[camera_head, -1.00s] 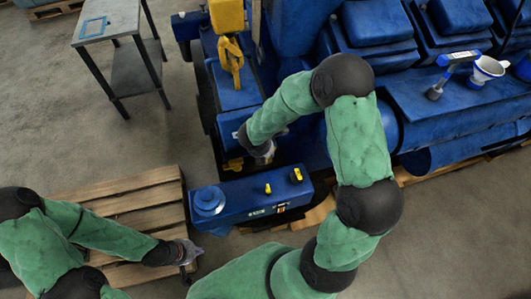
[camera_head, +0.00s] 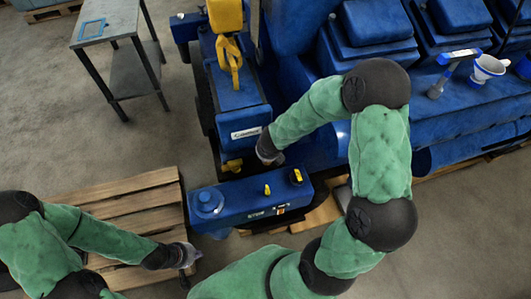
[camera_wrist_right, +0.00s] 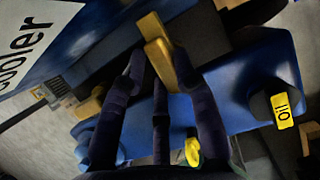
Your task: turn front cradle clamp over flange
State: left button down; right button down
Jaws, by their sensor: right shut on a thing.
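In the right wrist view a yellow clamp bar (camera_wrist_right: 157,52) stands between the dark fingers of my right gripper (camera_wrist_right: 159,65), which is shut on it. A second yellow clamp piece (camera_wrist_right: 88,105) is to its left, apart from the fingers. In the head view this piece (camera_head: 232,166) shows below the labelled blue cooler. My right gripper (camera_head: 268,157) is beside the cooler's lower right corner; its fingers and the held clamp are hidden there. The flange cannot be made out clearly. My left gripper (camera_head: 187,255) is over the pallet's right edge, too small to read.
A blue tank (camera_head: 250,201) with a round blue cap and yellow-marked fittings lies just below the right gripper. A yellow hook (camera_head: 230,62) hangs above the cooler (camera_head: 238,95). The blue engine (camera_head: 460,110) fills the upper right. A wooden pallet (camera_head: 130,205) lies left.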

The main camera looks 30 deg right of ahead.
dwell(0.3)
jog(key=c, duration=0.9)
grip_release()
jog(key=shift+c, duration=0.2)
jog(key=v, duration=1.2)
jog(key=shift+d, duration=0.1)
